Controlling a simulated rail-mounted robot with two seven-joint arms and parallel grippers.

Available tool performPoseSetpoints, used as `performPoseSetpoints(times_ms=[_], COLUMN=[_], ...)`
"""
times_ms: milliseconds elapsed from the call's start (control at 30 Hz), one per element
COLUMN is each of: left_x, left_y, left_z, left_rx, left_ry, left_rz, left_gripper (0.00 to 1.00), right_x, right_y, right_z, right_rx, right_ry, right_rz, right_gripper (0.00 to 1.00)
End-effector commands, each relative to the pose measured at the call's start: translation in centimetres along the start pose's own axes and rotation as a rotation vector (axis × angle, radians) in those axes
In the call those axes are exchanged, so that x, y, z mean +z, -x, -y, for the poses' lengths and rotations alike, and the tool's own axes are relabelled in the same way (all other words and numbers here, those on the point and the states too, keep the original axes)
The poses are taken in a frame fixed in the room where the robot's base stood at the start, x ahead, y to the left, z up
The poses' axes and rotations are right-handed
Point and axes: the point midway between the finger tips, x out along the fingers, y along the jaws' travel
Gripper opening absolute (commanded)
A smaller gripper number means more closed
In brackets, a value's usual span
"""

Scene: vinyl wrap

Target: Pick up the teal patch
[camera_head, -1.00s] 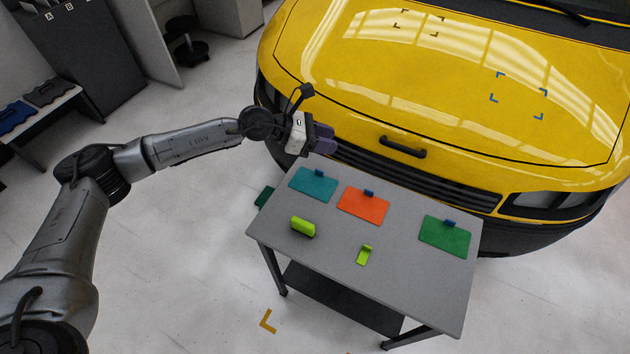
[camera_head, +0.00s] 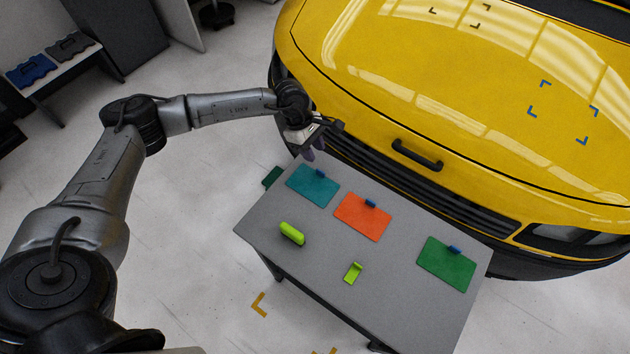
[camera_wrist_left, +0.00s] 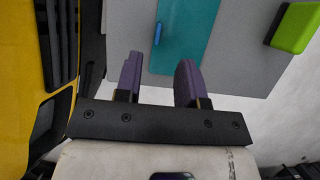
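The teal patch (camera_head: 312,187) lies flat at the far left part of the grey table (camera_head: 310,255), with a small blue tab (camera_head: 320,173) on its far edge. My left gripper (camera_head: 311,154) is above the table's far left edge, just beyond the patch and apart from it. In the left wrist view the purple fingers (camera_wrist_left: 159,82) are spread with nothing between them. The teal patch (camera_wrist_left: 190,35) shows ahead of them, its blue tab (camera_wrist_left: 157,33) near the left finger's line. My right gripper is not in view.
An orange patch (camera_head: 362,217) and a green patch (camera_head: 446,264) lie to the right. A lime block (camera_head: 292,233) and a small lime tool (camera_head: 353,272) lie nearer. The yellow car (camera_head: 440,100) stands close behind the table.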

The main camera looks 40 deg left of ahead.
Motion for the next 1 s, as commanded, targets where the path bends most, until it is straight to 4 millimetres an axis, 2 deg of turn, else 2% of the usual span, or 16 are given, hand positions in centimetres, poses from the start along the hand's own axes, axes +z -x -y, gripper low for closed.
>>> performPoseSetpoints(times_ms=[33,200,567,833,1000], left_x=[0.0,0.0,-0.1,-0.3,-0.3], left_y=[-1.0,-2.9,-4.4,-7.8,-8.8], left_z=[0.0,0.0,-0.1,-0.1,-0.1], left_rx=[-0.002,-0.001,0.001,-0.001,0.001], left_ry=[0.000,0.000,0.002,0.001,0.002], left_rz=[0.000,0.000,0.001,0.001,0.002], left_gripper=[0.36,0.36,0.36,0.36,0.36], right_x=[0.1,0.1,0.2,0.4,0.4], right_y=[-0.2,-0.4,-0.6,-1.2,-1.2], right_z=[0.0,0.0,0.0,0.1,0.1], right_rx=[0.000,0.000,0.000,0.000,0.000], right_ry=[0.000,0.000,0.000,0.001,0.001], right_rz=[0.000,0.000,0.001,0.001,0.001], right_gripper=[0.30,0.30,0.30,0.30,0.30])
